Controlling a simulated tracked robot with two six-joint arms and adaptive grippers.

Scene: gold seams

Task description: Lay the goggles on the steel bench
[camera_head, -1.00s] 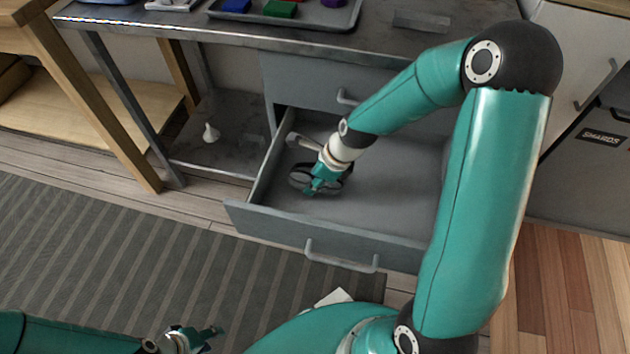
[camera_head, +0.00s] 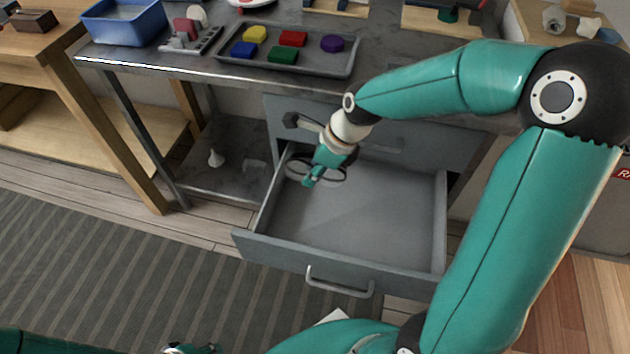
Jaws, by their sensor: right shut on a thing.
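The goggles (camera_head: 330,173) show as a dark-rimmed, clear-lensed shape at my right gripper (camera_head: 311,181), over the back left of the open drawer (camera_head: 350,225). The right gripper is shut on them, and its fingers and wrist hide part of them. They seem to be lifted off the drawer floor. The steel bench (camera_head: 190,62) stands above the drawer, its dark top running across the back. My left gripper (camera_head: 190,349) is at the bottom edge, mostly cut off, so its jaws cannot be judged.
On the bench are a blue bin (camera_head: 122,24), a grey tray (camera_head: 250,66) with coloured blocks, and a small rack (camera_head: 190,42). The bench's front edge lies above the gripper. A wooden table (camera_head: 60,60) is at left.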

